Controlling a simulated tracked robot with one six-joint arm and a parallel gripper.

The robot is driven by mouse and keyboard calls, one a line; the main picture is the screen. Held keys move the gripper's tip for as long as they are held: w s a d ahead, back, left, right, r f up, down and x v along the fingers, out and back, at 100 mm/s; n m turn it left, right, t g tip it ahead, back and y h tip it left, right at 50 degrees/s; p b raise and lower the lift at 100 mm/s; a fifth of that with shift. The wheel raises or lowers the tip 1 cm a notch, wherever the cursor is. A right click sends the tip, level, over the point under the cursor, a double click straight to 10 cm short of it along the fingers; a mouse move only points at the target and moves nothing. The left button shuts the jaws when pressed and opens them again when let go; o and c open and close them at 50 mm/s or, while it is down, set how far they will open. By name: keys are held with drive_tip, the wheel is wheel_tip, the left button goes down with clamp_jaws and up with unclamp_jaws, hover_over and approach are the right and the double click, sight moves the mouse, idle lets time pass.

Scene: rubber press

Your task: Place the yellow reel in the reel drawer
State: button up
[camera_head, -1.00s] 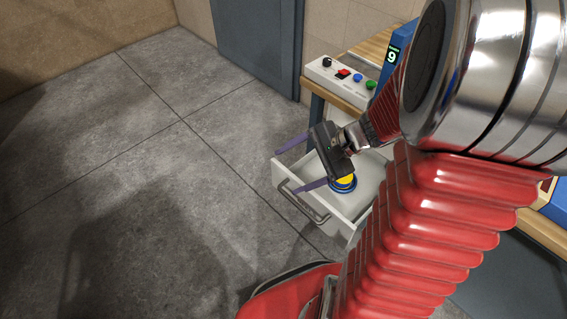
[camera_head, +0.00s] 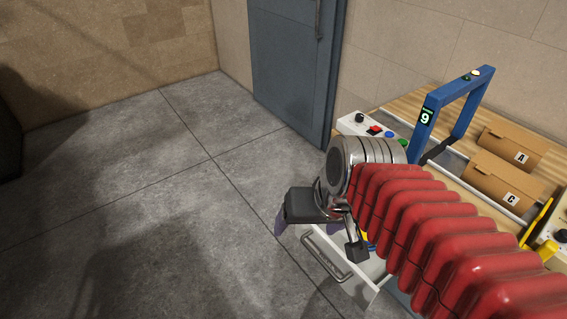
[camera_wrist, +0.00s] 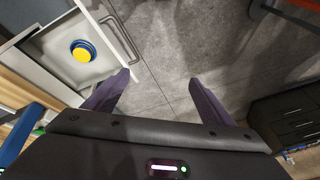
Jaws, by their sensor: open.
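The reel drawer (camera_wrist: 49,53) is pulled open, with a white inside and a grey bar handle; its front also shows in the head view (camera_head: 345,270). The yellow reel (camera_wrist: 83,50) lies flat on the drawer floor with a blue ring showing around and under it; I cannot tell whether the blue belongs to it. In the head view my arm mostly hides it. My gripper (camera_wrist: 160,78) is open and empty, its purple fingers apart over bare floor, outside the drawer front. The reel is clear of the fingers.
A worktop holds a button panel (camera_head: 375,130), a blue frame (camera_head: 427,118) marked 9 and brown boxes A (camera_head: 508,147) and C (camera_head: 499,183). A dark cabinet (camera_wrist: 291,118) stands at the right in the wrist view. Floor before the drawer is clear.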

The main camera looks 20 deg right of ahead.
drive_tip(key=shift+s+r+n+t+h, duration=0.35)
drive_tip(key=shift+r+n, duration=0.2)
drive_tip(key=shift+r, duration=0.3)
drive_tip(key=shift+s+r+n+t+h, duration=0.2)
drive_tip(key=shift+r+n+t, duration=0.3)
drive_tip(key=shift+r, duration=0.3)
drive_tip(key=shift+c, duration=0.2)
